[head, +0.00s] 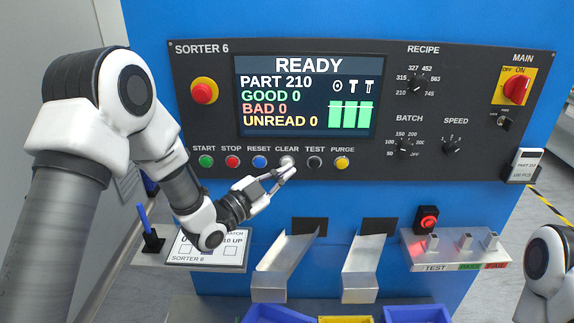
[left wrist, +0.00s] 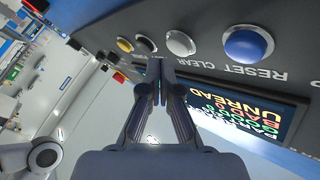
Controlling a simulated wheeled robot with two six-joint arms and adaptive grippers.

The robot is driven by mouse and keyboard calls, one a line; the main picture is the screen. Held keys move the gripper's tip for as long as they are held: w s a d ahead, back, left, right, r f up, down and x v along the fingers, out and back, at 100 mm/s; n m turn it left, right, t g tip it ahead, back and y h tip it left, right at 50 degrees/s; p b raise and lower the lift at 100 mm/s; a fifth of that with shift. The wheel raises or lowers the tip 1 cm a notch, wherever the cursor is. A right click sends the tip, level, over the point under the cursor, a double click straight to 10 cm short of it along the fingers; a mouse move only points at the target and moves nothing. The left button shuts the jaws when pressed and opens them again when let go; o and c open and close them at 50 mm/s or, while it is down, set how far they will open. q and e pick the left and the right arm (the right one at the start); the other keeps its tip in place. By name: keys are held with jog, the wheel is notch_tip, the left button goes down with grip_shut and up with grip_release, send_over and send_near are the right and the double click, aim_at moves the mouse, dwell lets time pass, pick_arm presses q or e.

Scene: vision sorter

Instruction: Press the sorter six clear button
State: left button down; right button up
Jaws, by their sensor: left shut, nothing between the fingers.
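The sorter six panel (head: 370,166) carries a row of round buttons under its screen. The clear button (head: 287,160) is pale grey-white, between the blue reset button (head: 260,161) and the black test button (head: 314,162). My left gripper (head: 291,171) is shut and empty, its tips just in front of and below the clear button. In the left wrist view the shut fingertips (left wrist: 160,63) point between the clear button (left wrist: 180,43) and the test button (left wrist: 146,44). I cannot tell whether they touch anything. My right gripper is out of view.
The screen (head: 305,95) reads READY, part 210, with good, bad and unread at 0. The yellow purge button (head: 342,163) is right of test. Below are two metal chutes (head: 284,262), a test shelf (head: 455,250) and a card (head: 207,250) on a left shelf.

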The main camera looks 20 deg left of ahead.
pick_arm(q)
jog(key=shift+s, duration=0.1)
jog(key=s, duration=0.2)
jog(key=s+d+b, duration=0.1)
jog(key=s, duration=0.1)
jog(key=shift+s+d+b, duration=0.2)
jog(key=shift+s+b, duration=0.1)
dwell(0.5)
